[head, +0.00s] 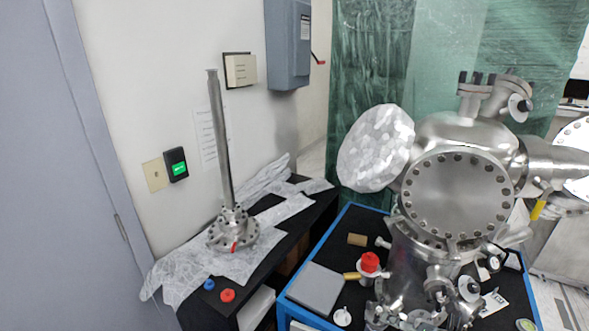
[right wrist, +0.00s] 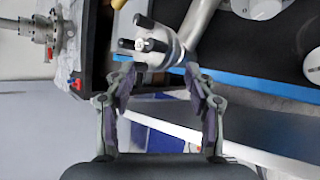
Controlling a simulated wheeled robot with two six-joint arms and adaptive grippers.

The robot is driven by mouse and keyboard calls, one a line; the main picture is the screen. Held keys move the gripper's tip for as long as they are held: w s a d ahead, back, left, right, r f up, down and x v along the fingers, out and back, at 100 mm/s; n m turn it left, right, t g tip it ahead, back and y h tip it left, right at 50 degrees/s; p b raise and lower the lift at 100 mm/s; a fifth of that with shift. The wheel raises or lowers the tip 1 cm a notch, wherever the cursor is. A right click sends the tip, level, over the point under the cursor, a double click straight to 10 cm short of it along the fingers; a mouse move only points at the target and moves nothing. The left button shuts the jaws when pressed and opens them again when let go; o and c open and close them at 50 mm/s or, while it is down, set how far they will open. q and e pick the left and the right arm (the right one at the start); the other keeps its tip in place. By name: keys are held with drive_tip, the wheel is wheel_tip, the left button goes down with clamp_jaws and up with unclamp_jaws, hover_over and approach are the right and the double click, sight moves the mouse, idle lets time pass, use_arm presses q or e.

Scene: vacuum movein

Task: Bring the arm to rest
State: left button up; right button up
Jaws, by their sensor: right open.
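My right gripper (right wrist: 157,72) shows in the right wrist view with its two fingers spread apart. It is open, and nothing is clamped between the fingers. A metal fitting with black pegs (right wrist: 155,45) shows just past the fingertips. I cannot tell how far beyond them it is, or whether a fingertip touches it. Neither gripper shows in the head view, and my left gripper is in no frame.
A steel vacuum chamber (head: 458,196) stands on a blue-edged black table (head: 345,232). A red-topped part (head: 369,263) and a grey box (head: 315,287) are there. A tall metal tube on a flange (head: 222,140) stands on a foil-covered black bench (head: 320,210) at left.

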drive_tip(key=w+a+r+m+t+y, duration=0.2)
drive_tip(key=a+r+m+t+y, duration=0.35)
drive_tip(key=r, duration=0.75)
drive_tip(key=d+r+m+t+h, duration=0.5)
drive_tip(key=d+r+m+h, duration=0.1)
drive_tip(key=m+h, duration=0.5)
drive_tip(key=s+d+f+m+g+h, duration=0.4)
drive_tip(key=d+f+m+g+h, duration=0.25)
drive_tip(key=m, duration=0.35)
drive_tip(key=s+a+f+m+g+y, duration=0.2)
drive_tip(key=s+a+f+g+y, duration=0.65)
drive_tip(key=s+f, duration=0.65)
wheel_tip(320, 180, down, 24)
drive_tip(key=s+d+g+h, duration=0.1)
drive_tip(key=g+h, duration=0.1)
drive_tip(key=g, duration=0.1)
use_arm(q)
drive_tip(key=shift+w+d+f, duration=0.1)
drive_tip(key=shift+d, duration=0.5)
use_arm(e)
drive_tip(key=s+d+f, duration=0.1)
drive_tip(key=s+f, duration=1.7)
drive_tip(key=s, duration=0.2)
drive_tip(key=shift+d+f+g, duration=0.2)
drive_tip(key=shift+d+g, duration=0.1)
drive_tip(key=shift+g, duration=0.05)
